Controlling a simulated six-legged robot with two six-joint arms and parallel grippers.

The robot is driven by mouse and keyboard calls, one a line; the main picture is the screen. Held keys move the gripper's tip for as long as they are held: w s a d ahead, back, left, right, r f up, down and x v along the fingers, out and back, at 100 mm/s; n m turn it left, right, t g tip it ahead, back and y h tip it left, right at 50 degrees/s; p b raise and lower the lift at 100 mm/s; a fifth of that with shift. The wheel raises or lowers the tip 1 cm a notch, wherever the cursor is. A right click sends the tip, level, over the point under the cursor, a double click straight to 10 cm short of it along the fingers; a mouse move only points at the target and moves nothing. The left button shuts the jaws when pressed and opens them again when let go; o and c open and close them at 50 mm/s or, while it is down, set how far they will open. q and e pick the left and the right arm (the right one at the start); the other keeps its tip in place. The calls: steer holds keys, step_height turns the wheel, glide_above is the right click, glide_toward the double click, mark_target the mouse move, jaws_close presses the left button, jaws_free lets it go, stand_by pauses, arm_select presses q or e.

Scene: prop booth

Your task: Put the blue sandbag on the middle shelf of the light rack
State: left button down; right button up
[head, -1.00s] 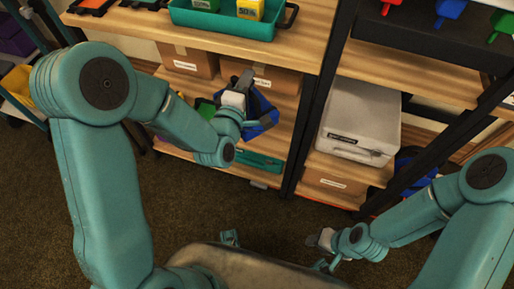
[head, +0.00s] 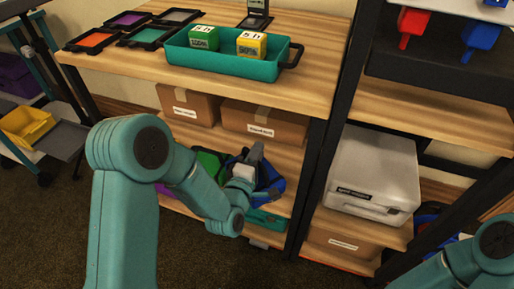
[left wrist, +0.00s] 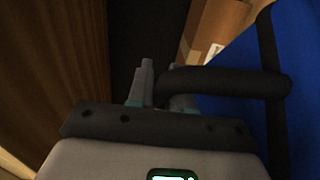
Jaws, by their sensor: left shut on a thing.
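The blue sandbag (head: 274,192) hangs from my left gripper (head: 256,160), partly hidden by it, in front of the left shelf unit. In the left wrist view the bag is a large blue surface (left wrist: 297,75) at the right. The left gripper (left wrist: 162,98) is shut on its black strap handle (left wrist: 225,82). In the head view the bag overlaps the middle shelf (head: 205,136) and the lower part of the unit; whether it touches a shelf I cannot tell. My right gripper is out of the head view; only part of that arm shows at lower right.
Cardboard boxes (head: 263,118) stand at the back of the middle shelf. A teal tray (head: 222,62) with green and yellow blocks is on top. A black post (head: 330,150) separates this unit from the right one, which holds a grey case (head: 368,175). A green item (head: 208,162) lies left of the bag.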

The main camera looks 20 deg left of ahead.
arm_select(q)
step_height(320, 180, down, 7)
steer(key=shift+r+b, duration=0.1)
steer(key=shift+b, duration=0.9)
step_height(320, 180, down, 4)
steer(key=shift+f+b, duration=0.1)
steer(key=shift+b, duration=0.7)
steer(key=shift+f, duration=0.1)
steer(key=c, duration=1)
jaws_free()
steer(key=shift+f, duration=0.1)
